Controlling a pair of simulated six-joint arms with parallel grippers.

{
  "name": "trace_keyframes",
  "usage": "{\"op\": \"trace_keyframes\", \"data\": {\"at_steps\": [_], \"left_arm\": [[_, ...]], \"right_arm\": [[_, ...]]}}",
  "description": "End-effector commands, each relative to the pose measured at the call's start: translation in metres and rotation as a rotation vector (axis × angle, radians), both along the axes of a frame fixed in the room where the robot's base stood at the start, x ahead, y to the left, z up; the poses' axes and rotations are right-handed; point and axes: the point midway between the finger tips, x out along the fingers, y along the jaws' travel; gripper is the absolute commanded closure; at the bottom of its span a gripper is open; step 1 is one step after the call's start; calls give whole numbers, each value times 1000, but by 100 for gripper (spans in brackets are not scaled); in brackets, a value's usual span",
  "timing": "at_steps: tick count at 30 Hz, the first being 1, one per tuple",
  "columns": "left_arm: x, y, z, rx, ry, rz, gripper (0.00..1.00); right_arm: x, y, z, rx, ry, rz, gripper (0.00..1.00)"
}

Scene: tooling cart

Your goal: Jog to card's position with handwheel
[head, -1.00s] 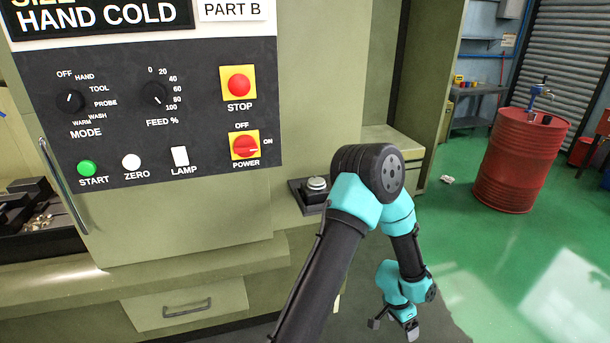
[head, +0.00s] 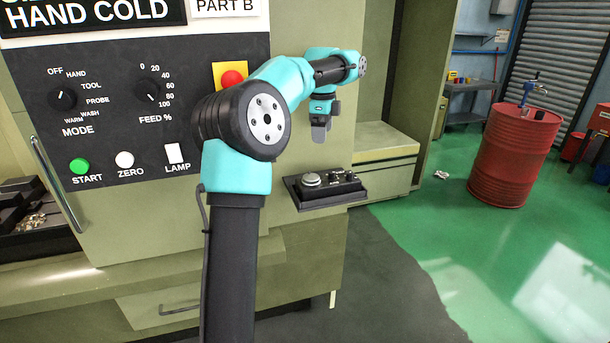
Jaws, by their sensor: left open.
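A dark control box (head: 328,203) juts out at the right of the machine front. On it sits a silver round knob (head: 311,180) that looks like the handwheel, with smaller controls to its right. My left gripper (head: 321,138) hangs fingers down above the box, apart from it, open and empty. A white card reading PART B (head: 228,5) is at the top, cut off by the frame edge. No position value is readable. My right gripper is not in view.
The panel carries the MODE knob (head: 62,97), FEED knob (head: 147,90), green START button (head: 79,166) and a red STOP button (head: 232,78), partly behind my arm. My arm hides the POWER switch. A red drum (head: 513,155) stands on the green floor at right.

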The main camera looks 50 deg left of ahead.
Motion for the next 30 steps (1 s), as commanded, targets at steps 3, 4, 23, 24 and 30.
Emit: {"op": "trace_keyframes", "data": {"at_steps": [3,4,23,24,30], "left_arm": [[-23,14,26,13,21,-16,16],[-26,16,30,15,25,-18,16],[-29,17,15,15,32,-22,16],[-29,17,11,15,33,-22,16],[-29,17,-21,14,34,-22,16]], "right_arm": [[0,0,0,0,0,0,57],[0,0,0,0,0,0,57],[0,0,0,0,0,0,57],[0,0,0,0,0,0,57],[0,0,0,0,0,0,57]]}}
